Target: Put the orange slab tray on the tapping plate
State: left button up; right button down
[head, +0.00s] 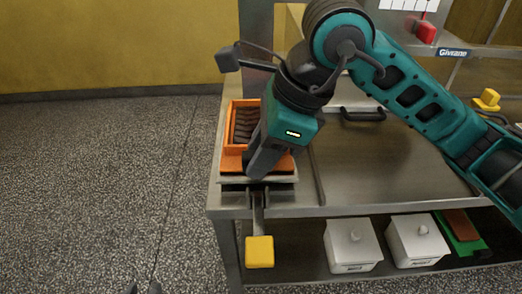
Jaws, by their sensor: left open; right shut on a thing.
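The orange slab tray (233,147) is at the left end of the steel table, with dark brown ribbed pieces (245,122) in it. My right gripper (259,167) comes down over its front right part and is shut on it, hiding much of that side. The tray is over a pale grey plate, apparently the tapping plate (286,179), whose front edge shows below it. I cannot tell whether the tray touches the plate.
A lever with a yellow block (259,252) sticks out below the table's front edge. The steel tabletop (385,165) right of the tray is largely clear. Two white lidded bins (352,247) and a green tray (462,238) stand on the lower shelf.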

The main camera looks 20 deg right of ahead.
jog(key=c, duration=0.9)
grip_release()
jog(key=shift+c, duration=0.2)
jog(key=shift+o, duration=0.8)
pick_arm(q)
jog(key=shift+s+f, duration=0.1)
jog(key=shift+f, duration=0.1)
jog(key=shift+s+a+r+p, duration=0.25)
jog(key=shift+a+p, duration=0.25)
jog(key=shift+p, duration=0.45)
pick_arm(e)
jog(key=v, duration=1.2)
pick_arm(q)
jog(key=shift+d, duration=0.1)
